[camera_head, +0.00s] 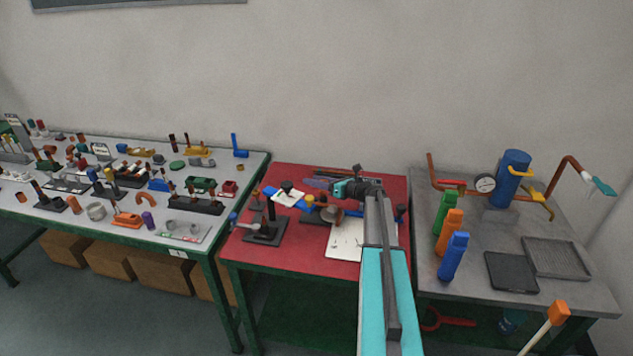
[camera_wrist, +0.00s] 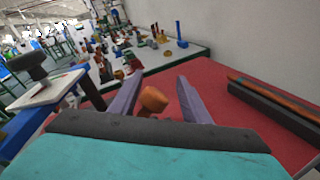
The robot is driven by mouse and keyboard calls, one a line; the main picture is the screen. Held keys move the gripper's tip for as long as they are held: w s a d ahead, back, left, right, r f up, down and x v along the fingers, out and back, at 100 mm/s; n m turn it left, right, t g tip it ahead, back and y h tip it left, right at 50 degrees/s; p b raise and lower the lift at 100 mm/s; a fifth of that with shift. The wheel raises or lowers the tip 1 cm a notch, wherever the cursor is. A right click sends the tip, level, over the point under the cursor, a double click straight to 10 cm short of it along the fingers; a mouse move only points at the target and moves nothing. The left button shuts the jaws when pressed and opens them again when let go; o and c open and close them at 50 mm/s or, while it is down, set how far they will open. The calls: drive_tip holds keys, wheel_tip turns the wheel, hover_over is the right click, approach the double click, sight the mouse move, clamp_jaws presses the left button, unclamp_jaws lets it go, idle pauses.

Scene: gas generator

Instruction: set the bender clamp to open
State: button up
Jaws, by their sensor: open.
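The bender stands on the red table (camera_head: 290,262). It shows a dark base (camera_head: 265,232), blue parts and a white plate (camera_head: 287,197) with a black knob. In the wrist view the white plate (camera_wrist: 48,92) and black knob (camera_wrist: 27,66) are at the left. My gripper (camera_head: 310,183) reaches left over the table near the bender; its fingers (camera_wrist: 160,80) are apart. An orange-brown knob (camera_wrist: 153,99) shows between the fingers in the wrist view; contact is not visible. I cannot tell the clamp's position; my arm and gripper hide part of the bender.
A white sheet (camera_head: 345,242) lies on the red table. The left table (camera_head: 190,245) holds many small parts. The right table (camera_head: 470,280) holds several bottles, a blue cylinder (camera_head: 511,180) with a gauge, and trays. A dark bar with a copper-coloured rod (camera_wrist: 275,100) lies right of the fingers.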

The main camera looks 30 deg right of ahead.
drive_tip(key=b+v, duration=0.4)
drive_tip(key=v, duration=1)
